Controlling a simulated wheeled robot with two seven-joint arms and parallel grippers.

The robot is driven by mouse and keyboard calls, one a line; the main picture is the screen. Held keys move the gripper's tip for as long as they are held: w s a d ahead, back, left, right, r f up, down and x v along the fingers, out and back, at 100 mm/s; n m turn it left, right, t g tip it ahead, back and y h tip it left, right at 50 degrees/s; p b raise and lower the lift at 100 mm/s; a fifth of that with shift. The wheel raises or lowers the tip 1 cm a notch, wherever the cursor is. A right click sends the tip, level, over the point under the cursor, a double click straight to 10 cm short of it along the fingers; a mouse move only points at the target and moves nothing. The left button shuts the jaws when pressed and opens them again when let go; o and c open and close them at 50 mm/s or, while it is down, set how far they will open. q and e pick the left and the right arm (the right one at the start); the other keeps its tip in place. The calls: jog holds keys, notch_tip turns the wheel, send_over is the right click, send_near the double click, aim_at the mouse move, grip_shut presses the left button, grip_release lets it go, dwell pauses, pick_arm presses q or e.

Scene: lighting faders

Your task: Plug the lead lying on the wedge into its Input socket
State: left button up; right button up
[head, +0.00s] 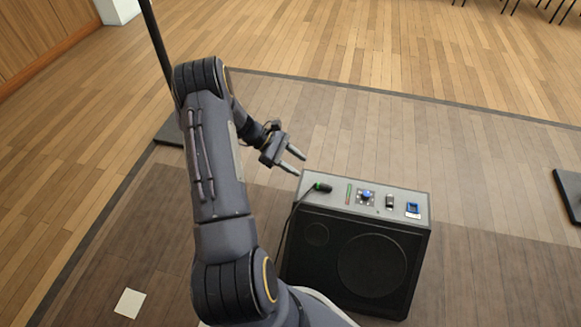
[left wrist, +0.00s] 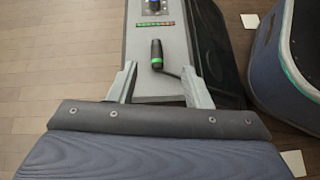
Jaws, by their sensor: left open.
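The wedge (head: 350,262) is a black speaker box with a grey top panel. The lead's plug (head: 321,187), black with a green ring, lies on the left part of that panel, its cable (head: 289,226) hanging over the front left. In the left wrist view the plug (left wrist: 156,54) lies just ahead of my gripper, between the lines of its fingers. My left gripper (head: 297,162) is open and empty, beyond and left of the plug; it also shows in the left wrist view (left wrist: 160,84). A blue socket (head: 413,209) sits at the panel's right end; its label is not readable. My right gripper is not in view.
The panel also carries a strip of small lights (head: 349,193), a blue knob (head: 367,195) and a dark switch (head: 390,201). A dark pole (head: 157,42) stands behind my left arm. Wooden floor around the wedge is mostly clear.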

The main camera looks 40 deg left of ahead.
aim_at(313, 187)
pick_arm(q)
jog(key=shift+n+t, duration=0.3)
jog(key=shift+n, duration=0.5)
jog(key=shift+w+d+f+b, duration=0.5)
jog(key=shift+d+f, duration=0.4)
jog(key=shift+f, duration=0.55)
jog(key=shift+w+d+f+b, duration=0.35)
jog(key=shift+w+d+f, duration=0.35)
jog(key=shift+f, duration=0.75)
jog(key=shift+w+d+f+b, duration=0.45)
jog(key=shift+d+f, duration=0.6)
jog(key=shift+f, duration=0.4)
jog(key=shift+c, duration=0.5)
grip_shut()
jog(key=shift+r+p, duration=1.85)
jog(key=shift+r, duration=0.7)
